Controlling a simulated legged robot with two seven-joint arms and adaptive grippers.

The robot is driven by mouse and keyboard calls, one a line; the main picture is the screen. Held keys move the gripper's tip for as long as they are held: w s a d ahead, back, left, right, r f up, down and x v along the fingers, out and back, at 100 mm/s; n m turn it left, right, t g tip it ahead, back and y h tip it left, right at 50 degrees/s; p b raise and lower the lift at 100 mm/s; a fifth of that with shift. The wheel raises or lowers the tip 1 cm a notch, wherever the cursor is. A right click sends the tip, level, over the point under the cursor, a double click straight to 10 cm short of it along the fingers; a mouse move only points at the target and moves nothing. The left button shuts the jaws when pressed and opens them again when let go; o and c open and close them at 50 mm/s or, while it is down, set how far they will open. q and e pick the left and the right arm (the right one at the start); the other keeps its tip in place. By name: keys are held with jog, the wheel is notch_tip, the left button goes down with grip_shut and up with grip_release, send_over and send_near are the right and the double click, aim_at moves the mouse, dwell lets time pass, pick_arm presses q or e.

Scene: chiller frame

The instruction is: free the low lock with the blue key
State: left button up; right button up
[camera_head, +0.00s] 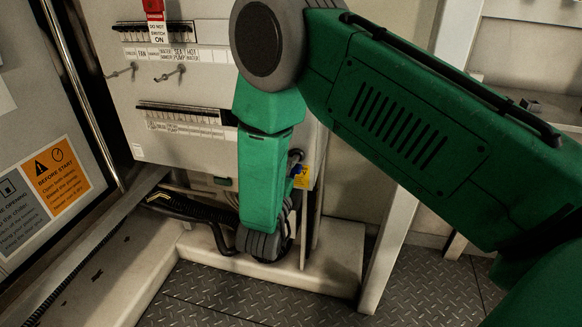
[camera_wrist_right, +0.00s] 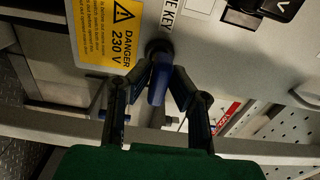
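The blue key (camera_wrist_right: 158,84) sits upright in the dark round low lock (camera_wrist_right: 158,46) in the right wrist view. My right gripper (camera_wrist_right: 161,74) has its two dark fingers on either side of the key, their tips drawn in against it. In the head view the blue of the key (camera_head: 297,169) shows small at the low right edge of the cabinet, beside a yellow label. The right gripper (camera_head: 292,190) is partly hidden there by my green forearm. Whether the key is turned cannot be told. My left gripper is in neither view.
A yellow "DANGER 230 V" label (camera_wrist_right: 107,32) is left of the lock. The pale cabinet (camera_head: 185,150) carries switch rows and a red "do not switch on" tag (camera_head: 156,22). A dark hose (camera_head: 190,210) runs below it. Chequered floor (camera_head: 230,300) is clear in front.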

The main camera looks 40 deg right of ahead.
jog(key=shift+a+r+n+p, duration=0.1)
jog(key=shift+n+p, duration=0.45)
jog(key=shift+n, duration=0.95)
jog(key=shift+d, duration=0.2)
jog(key=shift+a+n+p, duration=0.1)
jog(key=shift+n+p, duration=0.6)
jog(key=shift+n, duration=0.7)
